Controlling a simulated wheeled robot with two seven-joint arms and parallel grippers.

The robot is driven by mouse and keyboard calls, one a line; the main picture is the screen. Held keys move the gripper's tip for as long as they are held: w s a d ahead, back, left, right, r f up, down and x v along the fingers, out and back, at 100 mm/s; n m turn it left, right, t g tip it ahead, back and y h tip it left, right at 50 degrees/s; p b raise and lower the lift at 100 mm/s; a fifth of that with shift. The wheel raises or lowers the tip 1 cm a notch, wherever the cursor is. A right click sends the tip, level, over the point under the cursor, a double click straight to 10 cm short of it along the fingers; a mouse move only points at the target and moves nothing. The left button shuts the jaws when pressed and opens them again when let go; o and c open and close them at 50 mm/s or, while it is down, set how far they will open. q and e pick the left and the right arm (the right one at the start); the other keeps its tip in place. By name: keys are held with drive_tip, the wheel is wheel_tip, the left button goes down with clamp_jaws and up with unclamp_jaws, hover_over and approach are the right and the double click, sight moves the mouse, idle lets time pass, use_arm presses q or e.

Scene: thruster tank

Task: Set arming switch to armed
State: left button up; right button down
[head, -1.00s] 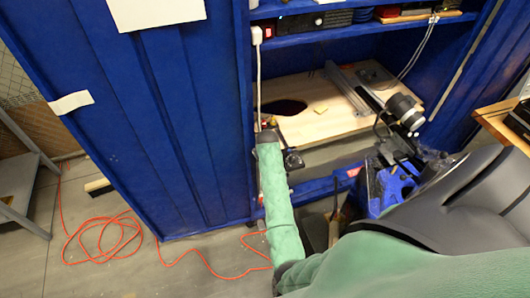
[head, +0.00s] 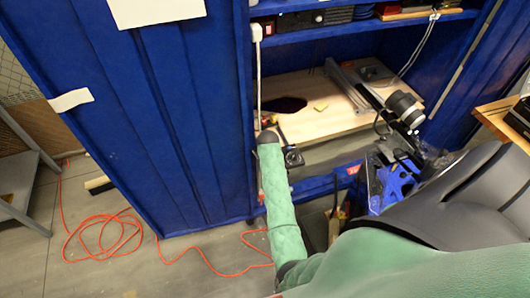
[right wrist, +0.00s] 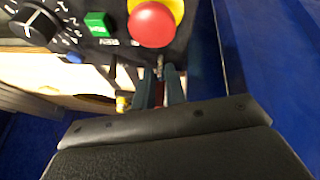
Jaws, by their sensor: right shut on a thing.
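The arming switch (right wrist: 160,65) shows in the right wrist view as a small metal lever at the lower edge of a black control panel (right wrist: 117,54). My right gripper (right wrist: 161,74) is shut on this lever, its two dark fingers on either side of it. The fingers partly hide the lever, so I cannot tell which position it is in. In the head view my green-sleeved right arm reaches up to the cabinet front, and its gripper is mostly hidden behind the wrist. My left gripper is not in view.
Close to the lever on the panel are a red mushroom button (right wrist: 152,23), a green button (right wrist: 98,24) and a black dial (right wrist: 36,24). A blue cabinet (head: 165,120) surrounds a wooden board (head: 325,115). An orange cable (head: 95,235) lies on the floor.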

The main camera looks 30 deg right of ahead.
drive_tip(key=shift+s+f+t+b, duration=0.3)
drive_tip(key=shift+s+t+b, duration=0.15)
drive_tip(key=shift+t+b, duration=0.4)
drive_tip(key=shift+s+a+f+t+h+b, duration=0.1)
drive_tip(key=shift+s+t+h+b, duration=0.15)
drive_tip(key=shift+t+h+b, duration=0.45)
drive_tip(key=shift+s+t+b, duration=0.1)
drive_tip(key=shift+t+b, duration=0.3)
drive_tip(key=shift+t, duration=0.15)
drive_tip(key=t+b, duration=0.1)
drive_tip(key=b, duration=0.1)
drive_tip(key=t+b, duration=0.1)
drive_tip(key=b, duration=0.1)
drive_tip(key=shift+s+a+f+t+h, duration=0.2)
drive_tip(key=shift+s+t+h, duration=0.1)
drive_tip(key=shift+s+t, duration=0.1)
drive_tip(key=shift+r, duration=0.1)
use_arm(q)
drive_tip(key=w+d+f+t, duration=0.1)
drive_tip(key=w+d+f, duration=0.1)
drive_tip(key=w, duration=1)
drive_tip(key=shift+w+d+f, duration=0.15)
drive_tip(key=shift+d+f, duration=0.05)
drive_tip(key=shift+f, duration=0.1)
use_arm(e)
drive_tip(key=c, duration=1.5)
unclamp_jaws()
drive_tip(key=shift+o, duration=0.2)
